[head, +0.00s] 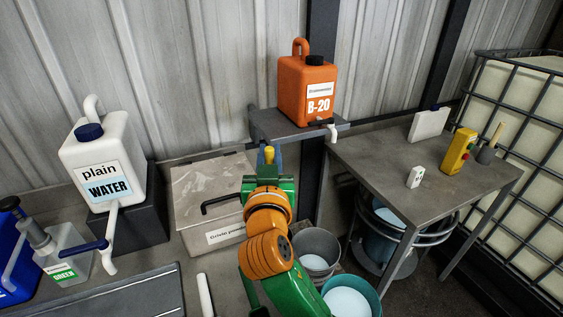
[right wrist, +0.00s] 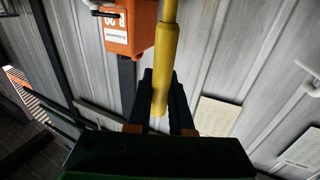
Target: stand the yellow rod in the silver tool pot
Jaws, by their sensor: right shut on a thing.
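The yellow rod (right wrist: 165,60) is between the fingers of my right gripper (head: 269,160), which is shut on it. In the head view only a short yellow end (head: 269,153) shows above the fingers; the arm hides the rest. In the right wrist view the rod runs from the top edge down between the dark fingers, with a thicker lower part. I cannot tell for sure which vessel is the silver tool pot. A small grey pot-like thing (head: 485,155) with a wooden handle is on the right table. My left gripper is not in view.
An orange B-20 jug (head: 306,92) stands on a shelf (head: 270,125) behind my gripper. A lidded grey box (head: 205,180) and white water jug (head: 105,160) are left. Buckets (head: 316,238) are below.

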